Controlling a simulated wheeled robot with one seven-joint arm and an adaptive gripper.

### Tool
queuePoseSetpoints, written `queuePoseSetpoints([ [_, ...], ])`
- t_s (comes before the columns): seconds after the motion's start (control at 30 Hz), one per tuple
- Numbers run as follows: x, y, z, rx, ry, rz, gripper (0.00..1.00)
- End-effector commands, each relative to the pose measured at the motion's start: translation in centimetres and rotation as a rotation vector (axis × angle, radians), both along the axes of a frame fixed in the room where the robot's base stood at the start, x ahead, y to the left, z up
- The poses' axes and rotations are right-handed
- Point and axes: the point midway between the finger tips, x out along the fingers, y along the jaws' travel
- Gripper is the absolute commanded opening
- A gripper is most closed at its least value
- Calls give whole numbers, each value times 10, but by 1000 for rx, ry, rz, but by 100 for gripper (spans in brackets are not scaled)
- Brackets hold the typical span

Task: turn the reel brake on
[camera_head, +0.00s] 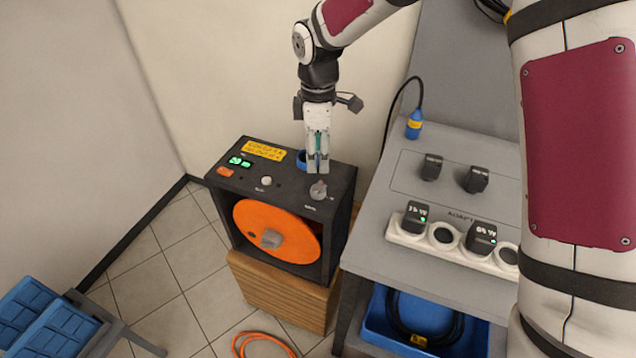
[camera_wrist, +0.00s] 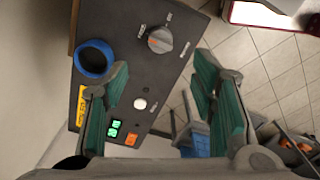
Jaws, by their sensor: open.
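The cable reel unit (camera_head: 230,190) is a dark box with an orange reel (camera_head: 275,232) in its front opening. A grey rotary knob (camera_head: 318,190) sits on its top panel near the right front. In the wrist view the knob (camera_wrist: 159,40) has an orange mark and small labels around it, too small to read. My gripper (camera_head: 318,168) points down over the panel, just behind the knob in the head view. In the wrist view my gripper (camera_wrist: 161,72) has its green-padded fingers apart, with nothing between them. The knob lies beyond the fingertips.
The panel also has a blue-rimmed socket (camera_wrist: 94,59), a white button (camera_wrist: 140,104), green lit displays (camera_wrist: 115,128) and an orange switch (camera_wrist: 131,140). A grey table (camera_head: 375,240) with a power strip (camera_head: 450,248) and adapters stands close to the right. The unit rests on a wooden crate (camera_head: 275,295).

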Motion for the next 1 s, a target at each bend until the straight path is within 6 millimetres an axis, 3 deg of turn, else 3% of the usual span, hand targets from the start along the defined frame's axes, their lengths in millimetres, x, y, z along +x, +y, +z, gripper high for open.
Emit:
queuePoseSetpoints([
  [0.3, -2, 0, -64, -1, 5, 0, 52],
  [0.5, -1, 0, -93, -1, 3, -2, 52],
  [0.7, -1, 0, -107, 0, 1, -2, 52],
  [1.0, 0, 0, -108, 0, 0, -2, 52],
])
